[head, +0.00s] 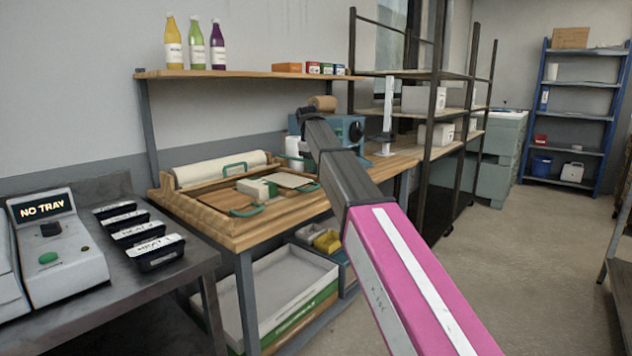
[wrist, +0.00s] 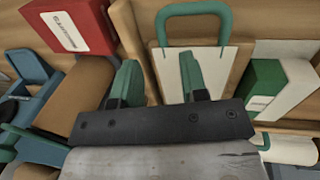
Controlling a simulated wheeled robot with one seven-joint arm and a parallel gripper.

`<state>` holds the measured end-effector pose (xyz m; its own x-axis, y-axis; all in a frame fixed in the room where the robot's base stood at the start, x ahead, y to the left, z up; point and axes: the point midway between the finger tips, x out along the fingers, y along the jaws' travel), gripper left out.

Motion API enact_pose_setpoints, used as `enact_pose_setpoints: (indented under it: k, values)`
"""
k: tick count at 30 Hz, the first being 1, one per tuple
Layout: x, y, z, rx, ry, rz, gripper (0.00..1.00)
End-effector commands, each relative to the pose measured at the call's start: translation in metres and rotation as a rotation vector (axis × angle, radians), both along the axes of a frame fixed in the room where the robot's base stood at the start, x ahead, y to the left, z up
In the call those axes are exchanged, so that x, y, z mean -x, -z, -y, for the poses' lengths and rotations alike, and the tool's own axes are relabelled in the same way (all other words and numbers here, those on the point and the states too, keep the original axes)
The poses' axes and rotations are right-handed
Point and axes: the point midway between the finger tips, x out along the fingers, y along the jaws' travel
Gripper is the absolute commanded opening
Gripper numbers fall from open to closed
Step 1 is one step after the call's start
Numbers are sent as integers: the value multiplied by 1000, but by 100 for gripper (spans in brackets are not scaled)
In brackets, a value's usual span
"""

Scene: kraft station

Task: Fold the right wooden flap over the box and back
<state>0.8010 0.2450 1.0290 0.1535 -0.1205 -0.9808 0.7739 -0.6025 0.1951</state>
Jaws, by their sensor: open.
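My gripper (wrist: 157,60) is open in the wrist view, with two green fingers apart and nothing seen held between them. In the head view my arm hides its fingertips. A pale wooden flap (wrist: 228,62) with a green handle (wrist: 195,10) lies beyond and beside the right finger; I cannot tell whether they touch. In the head view the right flap (head: 290,179) lies to the right of a small white and green box (head: 257,188), inside a wooden frame (head: 200,214). The box also shows at the right of the wrist view (wrist: 275,90).
A paper roll (head: 220,168) lies behind the frame. A blue machine (head: 348,130) stands to its right, partly behind my arm. A shelf (head: 245,74) with bottles hangs above. In the wrist view, a red labelled box (wrist: 70,28) and brown roll (wrist: 78,92) lie left of the fingers.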

Motion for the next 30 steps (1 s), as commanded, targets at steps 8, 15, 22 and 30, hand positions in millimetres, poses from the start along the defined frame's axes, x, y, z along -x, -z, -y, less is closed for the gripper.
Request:
enact_pose_setpoints:
  k: [8,15,22,30]
  values:
    - [-7,49,6,-1,0,-1,40]
    - [-11,69,8,0,1,0,40]
    - [-11,72,9,-1,1,1,40]
    - [-11,72,9,-1,1,1,0]
